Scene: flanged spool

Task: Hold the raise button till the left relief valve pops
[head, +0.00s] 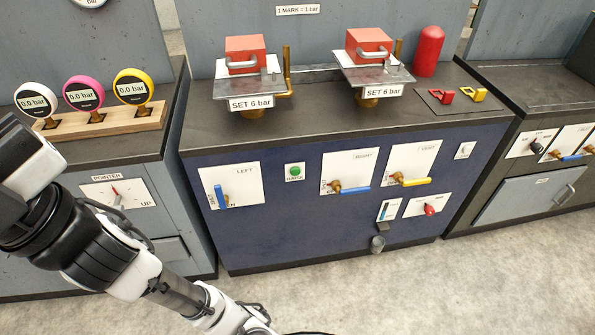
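The green raise button (294,171) sits on a small white plate on the front of the dark blue bench, right of the panel marked LEFT. The left relief valve (245,58) stands on the bench top with a red block, a grey handle and a metal plate over a brass base. Its card (250,103) reads SET 6 bar. A similar right relief valve (369,45) also reads SET 6 bar. My arm runs from the bottom edge up to the left edge, well left of the button. Its gripper is not in view.
Three gauges (85,97) on a wooden stand read 0.0 bar. The LEFT panel's blue lever (220,195) points up-down; the right panel's blue lever (352,190) and the yellow vent lever (412,182) lie sideways. A red cylinder (428,51) stands at the back. The floor ahead is clear.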

